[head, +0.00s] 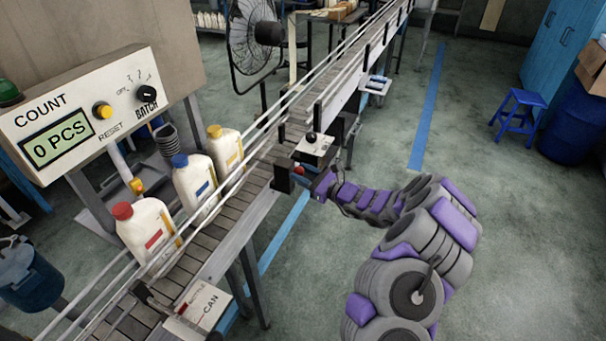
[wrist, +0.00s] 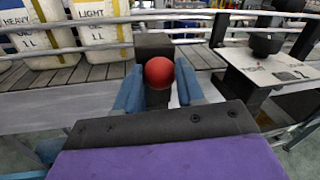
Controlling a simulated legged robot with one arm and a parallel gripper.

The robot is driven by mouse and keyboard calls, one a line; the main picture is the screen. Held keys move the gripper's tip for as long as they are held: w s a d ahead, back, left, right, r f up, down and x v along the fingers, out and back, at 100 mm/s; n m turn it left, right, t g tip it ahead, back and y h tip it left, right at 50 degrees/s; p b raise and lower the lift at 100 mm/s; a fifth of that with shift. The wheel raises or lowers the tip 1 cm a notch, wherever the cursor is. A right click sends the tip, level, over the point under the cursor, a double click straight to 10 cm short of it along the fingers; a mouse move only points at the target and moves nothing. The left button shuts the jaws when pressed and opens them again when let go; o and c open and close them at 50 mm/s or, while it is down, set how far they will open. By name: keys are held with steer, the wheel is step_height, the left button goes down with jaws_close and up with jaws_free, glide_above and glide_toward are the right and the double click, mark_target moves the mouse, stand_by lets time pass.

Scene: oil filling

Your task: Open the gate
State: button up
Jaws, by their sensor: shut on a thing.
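A red ball knob (wrist: 159,72) sits between the two blue fingers of my gripper (wrist: 160,88), which is shut on it. A dark block (wrist: 154,45) stands right behind the knob at the edge of the slatted conveyor (wrist: 60,78). In the head view, my gripper (head: 312,183) is at the conveyor's near side, and the red knob (head: 299,170) shows small at its tip. Three white bottles with red (head: 150,232), blue (head: 195,186) and yellow (head: 225,150) caps stand on the conveyor, left of the gripper. Whether the gate is open or shut is hard to tell.
A plate with a black knob (head: 312,143) is just beyond my gripper. A counter box (head: 80,115) reads 0 PCS. A BOTTLE/CAN panel (head: 203,307) is at the near end. A fan (head: 255,40) stands behind.

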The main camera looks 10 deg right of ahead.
jaws_close()
steer(key=shift+d, duration=0.1)
